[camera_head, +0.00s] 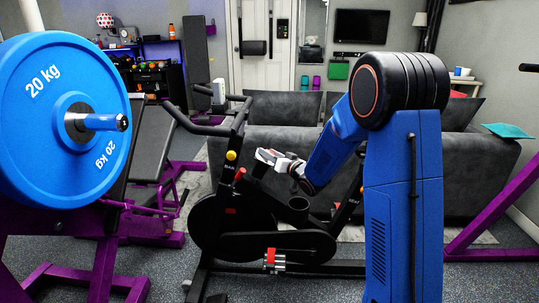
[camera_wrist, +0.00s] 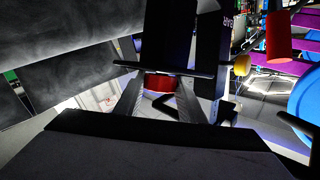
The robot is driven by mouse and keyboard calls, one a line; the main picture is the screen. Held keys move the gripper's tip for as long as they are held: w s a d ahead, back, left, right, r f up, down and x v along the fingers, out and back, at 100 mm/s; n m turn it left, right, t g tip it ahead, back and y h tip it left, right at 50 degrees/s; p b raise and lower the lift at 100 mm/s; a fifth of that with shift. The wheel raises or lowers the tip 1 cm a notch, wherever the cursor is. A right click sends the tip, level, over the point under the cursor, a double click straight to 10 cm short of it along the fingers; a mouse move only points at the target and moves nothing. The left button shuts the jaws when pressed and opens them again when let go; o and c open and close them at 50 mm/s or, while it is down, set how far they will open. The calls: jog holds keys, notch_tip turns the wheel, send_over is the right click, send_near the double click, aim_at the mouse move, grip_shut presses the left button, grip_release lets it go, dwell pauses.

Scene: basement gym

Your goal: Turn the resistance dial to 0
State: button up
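The exercise bike (camera_head: 262,243) stands in front of the sofa. A small red knob (camera_head: 240,174) and a yellow knob (camera_head: 231,155) sit on its dark frame post; I cannot tell surely which part is the resistance dial, and no numbers are readable. My gripper (camera_head: 262,157) is just right of the post, at the end of my blue arm. In the wrist view its two fingers (camera_wrist: 161,88) stand apart, with a red round part (camera_wrist: 160,83) between their tips, partly behind a dark bar. Contact is not clear. The yellow knob (camera_wrist: 242,65) is to the right there.
A rack with a blue 20 kg plate (camera_head: 60,120) fills the left. A grey sofa (camera_head: 460,165) is behind the bike. A purple frame (camera_head: 495,215) stands at the right. The handlebars (camera_head: 215,120) rise left of my gripper. Some dark floor (camera_head: 320,288) is clear in front.

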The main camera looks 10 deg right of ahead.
jog(key=shift+c, duration=1)
jog(key=shift+d+n+y, duration=0.1)
jog(key=shift+n+y, duration=0.3)
jog(key=shift+y, duration=0.1)
jog(key=shift+n+g+y, duration=0.3)
jog(key=shift+n+y, duration=0.2)
jog(key=shift+y, duration=0.1)
jog(key=o, duration=1)
jog(key=shift+o, duration=0.2)
jog(key=v, duration=1.7)
jog(key=shift+s, duration=0.2)
